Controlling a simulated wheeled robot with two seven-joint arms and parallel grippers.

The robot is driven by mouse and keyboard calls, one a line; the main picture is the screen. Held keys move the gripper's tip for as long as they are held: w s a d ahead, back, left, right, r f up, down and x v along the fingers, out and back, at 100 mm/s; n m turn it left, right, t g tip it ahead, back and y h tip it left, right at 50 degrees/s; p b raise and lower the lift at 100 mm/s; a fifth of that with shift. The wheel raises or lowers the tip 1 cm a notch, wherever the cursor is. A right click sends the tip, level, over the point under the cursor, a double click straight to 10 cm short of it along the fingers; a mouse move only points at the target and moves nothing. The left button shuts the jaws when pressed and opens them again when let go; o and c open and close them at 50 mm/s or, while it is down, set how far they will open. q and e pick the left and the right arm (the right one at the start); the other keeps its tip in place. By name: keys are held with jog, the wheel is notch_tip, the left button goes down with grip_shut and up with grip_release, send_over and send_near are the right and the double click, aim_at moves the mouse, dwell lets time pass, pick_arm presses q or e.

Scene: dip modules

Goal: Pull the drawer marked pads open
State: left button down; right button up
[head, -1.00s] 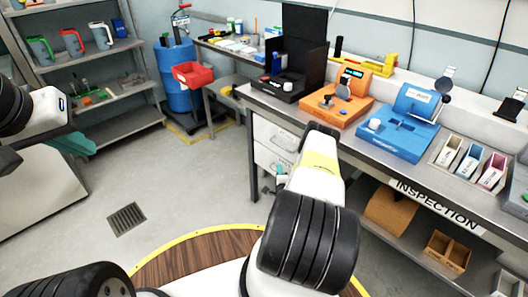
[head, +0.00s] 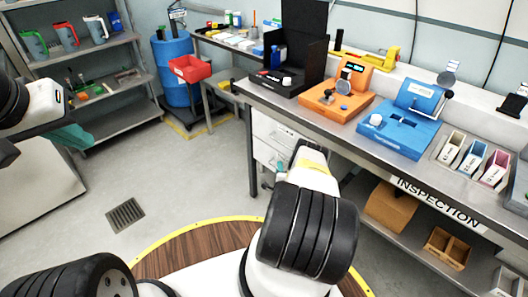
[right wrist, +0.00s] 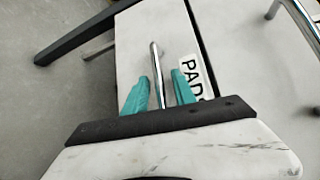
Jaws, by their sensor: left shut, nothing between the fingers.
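The drawer marked PADS (right wrist: 145,35) is a pale front with a black-lettered label and a metal bar handle (right wrist: 155,62) in the right wrist view. My right gripper (right wrist: 159,92) is open, its teal fingers on either side of that handle with gaps. In the head view the white drawers (head: 275,133) sit under the bench's left end. My right arm partly hides them, and only a bit of teal finger shows beside the lower one. My left gripper (head: 68,138) is shut and empty at the left, away from the drawers.
A second drawer front with its own bar handle (right wrist: 300,22) lies right beside the PADS drawer in the right wrist view. A dark bench leg (right wrist: 75,40) stands to its left. The inspection bench (head: 330,128) carries orange and blue devices. The floor left of the drawers is clear.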

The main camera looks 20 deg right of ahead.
grip_shut()
dwell(1.4)
